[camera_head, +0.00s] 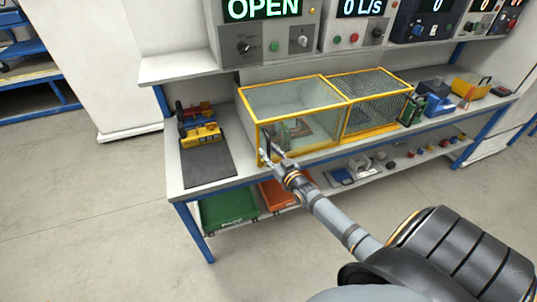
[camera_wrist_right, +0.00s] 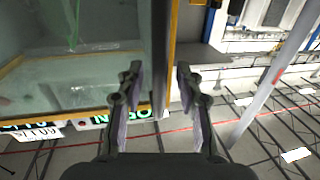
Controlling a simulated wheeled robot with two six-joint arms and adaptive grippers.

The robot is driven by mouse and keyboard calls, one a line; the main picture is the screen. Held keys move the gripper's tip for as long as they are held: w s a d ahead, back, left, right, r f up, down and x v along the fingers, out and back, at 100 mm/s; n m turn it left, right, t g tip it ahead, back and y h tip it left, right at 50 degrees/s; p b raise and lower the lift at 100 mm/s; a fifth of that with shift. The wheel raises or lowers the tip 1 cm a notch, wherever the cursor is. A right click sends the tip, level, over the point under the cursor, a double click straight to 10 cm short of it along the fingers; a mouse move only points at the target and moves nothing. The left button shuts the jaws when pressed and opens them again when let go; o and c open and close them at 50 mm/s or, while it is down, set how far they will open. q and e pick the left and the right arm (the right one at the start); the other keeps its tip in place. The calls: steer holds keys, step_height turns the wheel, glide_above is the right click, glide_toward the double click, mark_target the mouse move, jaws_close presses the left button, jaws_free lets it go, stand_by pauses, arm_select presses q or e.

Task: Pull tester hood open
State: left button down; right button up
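The tester hood (camera_head: 290,96) is a yellow-framed box with clear panels on the workbench. It looks closed, with a mesh-covered section (camera_head: 375,88) to its right. My right gripper (camera_head: 272,154) is at the hood's front left corner. In the right wrist view, the right gripper (camera_wrist_right: 158,78) is open, its two fingers apart. The hood's clear panel (camera_wrist_right: 80,75) fills the left of that view, and its yellow edge shows between the fingers. I cannot tell whether a finger touches it. A handle is not clearly visible. My left gripper is not in view.
The bench (camera_head: 178,178) carries a dark mat (camera_head: 208,170) with a yellow and red device at left. Blue parts and a yellow bin (camera_head: 470,86) stand at right. Instrument boxes, one reading OPEN (camera_head: 265,40), sit on the shelf above. Green (camera_head: 228,210) and orange bins are below.

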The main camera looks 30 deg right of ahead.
steer(key=shift+w, duration=0.4)
jaws_close()
